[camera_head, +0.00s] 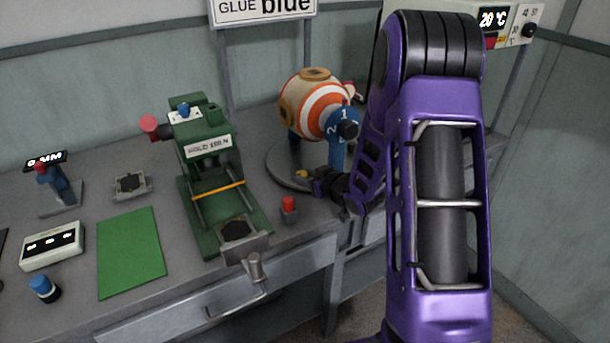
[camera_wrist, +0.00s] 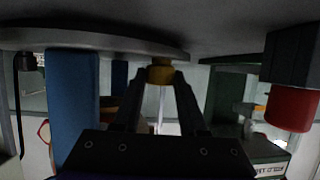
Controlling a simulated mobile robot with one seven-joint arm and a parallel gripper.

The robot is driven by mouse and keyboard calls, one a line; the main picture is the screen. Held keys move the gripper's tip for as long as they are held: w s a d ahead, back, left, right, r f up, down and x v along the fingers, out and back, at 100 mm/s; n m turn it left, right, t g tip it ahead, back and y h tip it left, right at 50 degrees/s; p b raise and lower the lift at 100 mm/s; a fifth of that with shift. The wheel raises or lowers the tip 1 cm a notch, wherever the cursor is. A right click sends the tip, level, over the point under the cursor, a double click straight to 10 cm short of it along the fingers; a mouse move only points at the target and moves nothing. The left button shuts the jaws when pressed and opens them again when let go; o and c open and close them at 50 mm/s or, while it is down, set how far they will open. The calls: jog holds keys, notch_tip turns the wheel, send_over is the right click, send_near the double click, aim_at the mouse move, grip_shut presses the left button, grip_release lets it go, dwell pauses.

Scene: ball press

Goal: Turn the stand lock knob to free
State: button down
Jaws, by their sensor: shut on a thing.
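The knob's markings are not visible.
A red-topped button (camera_head: 289,208) stands just left of my gripper, in front of the base. The green press (camera_head: 205,165) is further left. A green mat (camera_head: 130,250) and a white box (camera_head: 52,246) lie at the far left. My arm covers the bench's right end.

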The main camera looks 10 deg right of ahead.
jog(key=n+g+y+p, duration=0.1)
jog(key=n+y+p, duration=0.1)
jog(key=shift+w+d+r+n+g+p, duration=0.1)
jog(key=shift+d+r+n+g+p, duration=0.1)
jog(key=shift+n+g+p, duration=0.15)
jog(key=shift+w+f+n+g+y+p, duration=0.1)
jog(key=shift+f+n+g+y+p, duration=0.05)
jog(key=shift+n+g+y+p, duration=1)
jog(key=shift+t+y, duration=0.25)
jog(key=shift+t, duration=0.05)
jog(key=shift+c, duration=2.2)
grip_release()
jog(key=shift+d, duration=0.1)
jog(key=shift+f+b, duration=0.1)
jog(key=shift+b, duration=0.2)
